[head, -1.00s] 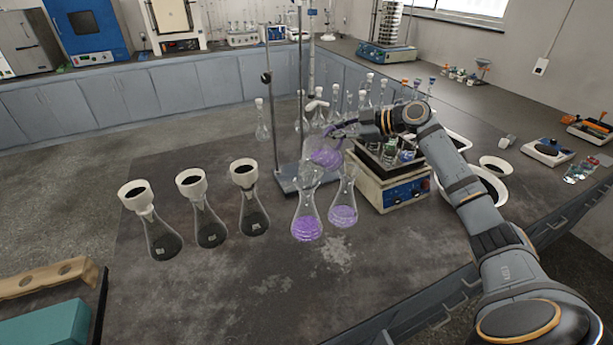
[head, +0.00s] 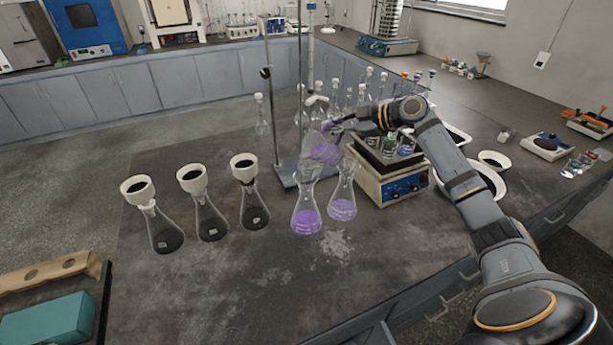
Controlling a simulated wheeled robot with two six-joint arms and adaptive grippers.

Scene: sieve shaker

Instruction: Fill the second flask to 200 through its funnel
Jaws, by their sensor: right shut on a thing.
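Two clear conical flasks stand side by side on the dark bench, both with purple liquid in the bottom: the left one (head: 306,220) and the right one (head: 343,207). Clear glass funnels seem to sit in their necks, but their edges are hard to make out. My right gripper (head: 338,126) is shut on a clear glass vessel (head: 325,152) with purple liquid. The vessel is tilted above the tops of the two flasks. I cannot tell whether liquid is flowing, and the graduation marks are too small to read. My left gripper is out of view.
A burette stand (head: 287,180) is just behind the flasks. A hotplate-like box (head: 395,188) holding bottles is to their right, under my right forearm. The front of the bench is clear.

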